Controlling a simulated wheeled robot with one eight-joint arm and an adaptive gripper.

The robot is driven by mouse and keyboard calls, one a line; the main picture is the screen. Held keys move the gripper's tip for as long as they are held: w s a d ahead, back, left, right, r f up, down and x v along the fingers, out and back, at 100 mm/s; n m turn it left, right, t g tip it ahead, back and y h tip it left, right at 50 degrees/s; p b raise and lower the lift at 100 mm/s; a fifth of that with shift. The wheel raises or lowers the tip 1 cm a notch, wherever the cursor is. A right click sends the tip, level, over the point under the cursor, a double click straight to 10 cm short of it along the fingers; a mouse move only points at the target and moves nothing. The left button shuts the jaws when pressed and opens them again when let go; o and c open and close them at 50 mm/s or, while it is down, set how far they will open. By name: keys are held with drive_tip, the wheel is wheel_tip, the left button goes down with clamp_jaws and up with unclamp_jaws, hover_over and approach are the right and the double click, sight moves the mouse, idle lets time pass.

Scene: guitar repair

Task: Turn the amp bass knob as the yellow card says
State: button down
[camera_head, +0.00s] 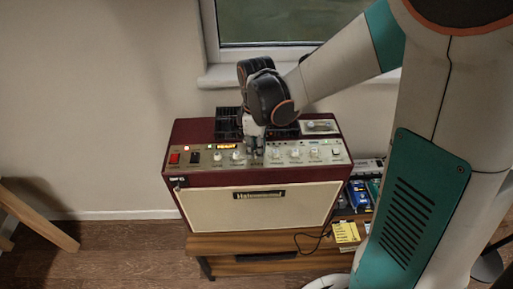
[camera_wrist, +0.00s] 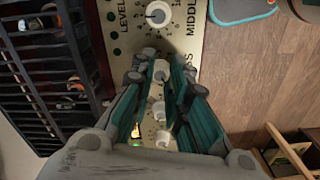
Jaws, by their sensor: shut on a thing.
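The amp (camera_head: 263,203) is a dark red box with a cream front, and its control panel faces up. My gripper (camera_head: 254,147) points down onto the middle of the panel, hiding the knob under it in the head view. In the wrist view my gripper (camera_wrist: 160,74) has its fingers on both sides of a small white knob (camera_wrist: 161,70), shut on it. The partly covered label beside it ends in "SS", so it is the bass knob. Its pointer mark is not clear.
The knob by the "MIDDLE" label (camera_wrist: 157,14) is close to the fingertips. More white knobs (camera_wrist: 158,112) show between the fingers. A red switch (camera_head: 174,158) is at the panel's left. Pedals (camera_head: 359,195) stand right of the amp on the wooden shelf (camera_head: 245,244).

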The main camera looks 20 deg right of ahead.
drive_tip(key=shift+w, duration=0.15)
drive_tip(key=c, duration=1.5)
unclamp_jaws()
wheel_tip(320, 180, up, 12)
drive_tip(key=shift+r, duration=0.1)
drive_tip(key=shift+s, duration=0.2)
